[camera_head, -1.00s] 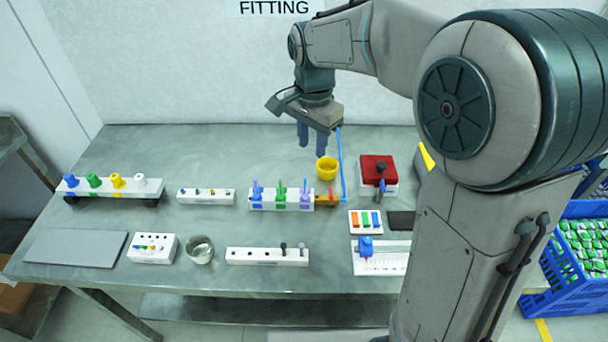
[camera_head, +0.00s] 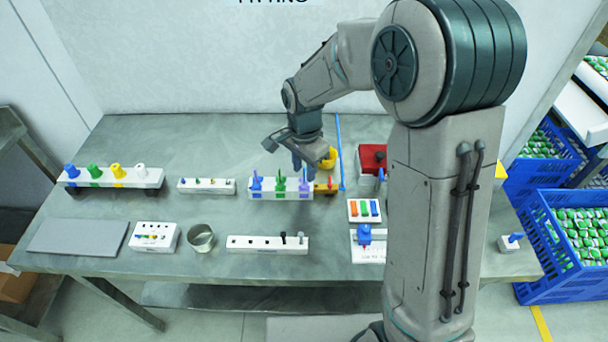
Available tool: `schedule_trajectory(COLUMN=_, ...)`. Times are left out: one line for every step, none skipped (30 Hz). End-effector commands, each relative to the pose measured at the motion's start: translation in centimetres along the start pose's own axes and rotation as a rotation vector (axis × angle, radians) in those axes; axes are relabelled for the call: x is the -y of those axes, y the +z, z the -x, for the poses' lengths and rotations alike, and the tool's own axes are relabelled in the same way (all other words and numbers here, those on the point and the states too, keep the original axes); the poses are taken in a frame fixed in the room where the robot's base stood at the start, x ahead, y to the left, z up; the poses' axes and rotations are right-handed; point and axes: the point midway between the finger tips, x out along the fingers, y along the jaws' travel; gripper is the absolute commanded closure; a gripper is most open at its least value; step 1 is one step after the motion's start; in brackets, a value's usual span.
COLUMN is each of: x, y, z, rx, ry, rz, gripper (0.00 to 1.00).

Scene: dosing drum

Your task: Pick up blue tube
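A long thin blue tube (camera_head: 340,145) runs from the back of the table toward the amber piece at the right end of the white rack. My gripper (camera_head: 304,163) hangs pointing down to the left of the tube, above the area behind the rack. Its two dark blue fingers look a little apart with nothing seen between them. The fingertips are small and partly covered by the wrist. The gripper and the tube look apart.
A white rack (camera_head: 267,194) with blue, green and purple pegs stands in front of my gripper. A yellow cup (camera_head: 328,159) is close to its right. A red box (camera_head: 371,157) stands right of the tube.

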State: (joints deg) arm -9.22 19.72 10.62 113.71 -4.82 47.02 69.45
Motion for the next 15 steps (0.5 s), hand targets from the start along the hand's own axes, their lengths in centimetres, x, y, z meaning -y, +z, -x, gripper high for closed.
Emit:
schedule_trajectory(x=-0.1, y=0.0, z=-0.7, rx=0.001, ry=0.003, rz=0.0, gripper=0.67)
schedule_trajectory(x=-0.1, y=0.0, z=-1.1, rx=0.001, ry=0.003, rz=0.0, gripper=0.67)
schedule_trajectory(x=0.0, y=0.0, z=-1.5, rx=0.0, ry=0.002, rz=0.0, gripper=0.67)
schedule_trajectory(x=0.0, y=0.0, z=-1.7, rx=0.0, ry=0.001, rz=-0.001, gripper=0.67)
schedule_trajectory(x=0.0, y=0.0, z=-1.9, rx=0.0, ry=0.001, rz=-0.001, gripper=0.67)
schedule_trajectory(x=0.0, y=-0.1, z=-2.1, rx=0.0, ry=0.0, rz=-0.001, gripper=0.67)
schedule_trajectory(x=0.0, y=-0.1, z=-2.1, rx=-0.001, ry=-0.001, rz=-0.001, gripper=0.67)
schedule_trajectory(x=0.0, y=-0.1, z=-2.1, rx=-0.001, ry=-0.002, rz=-0.001, gripper=0.67)
schedule_trajectory(x=0.0, y=-0.1, z=-2.1, rx=-0.001, ry=-0.002, rz=-0.001, gripper=0.67)
schedule_trajectory(x=0.0, y=-0.1, z=-2.1, rx=-0.001, ry=-0.002, rz=-0.001, gripper=0.67)
schedule_trajectory(x=0.0, y=-0.1, z=-2.1, rx=-0.001, ry=-0.002, rz=-0.001, gripper=0.67)
schedule_trajectory(x=0.0, y=-0.1, z=-2.1, rx=-0.001, ry=-0.002, rz=-0.001, gripper=0.67)
schedule_trajectory(x=0.0, y=-0.1, z=-2.1, rx=-0.001, ry=-0.002, rz=-0.001, gripper=0.73)
schedule_trajectory(x=0.0, y=-0.1, z=-2.1, rx=-0.001, ry=-0.002, rz=-0.001, gripper=0.81)
schedule_trajectory(x=0.0, y=-0.1, z=-2.1, rx=-0.001, ry=-0.002, rz=-0.001, gripper=0.93)
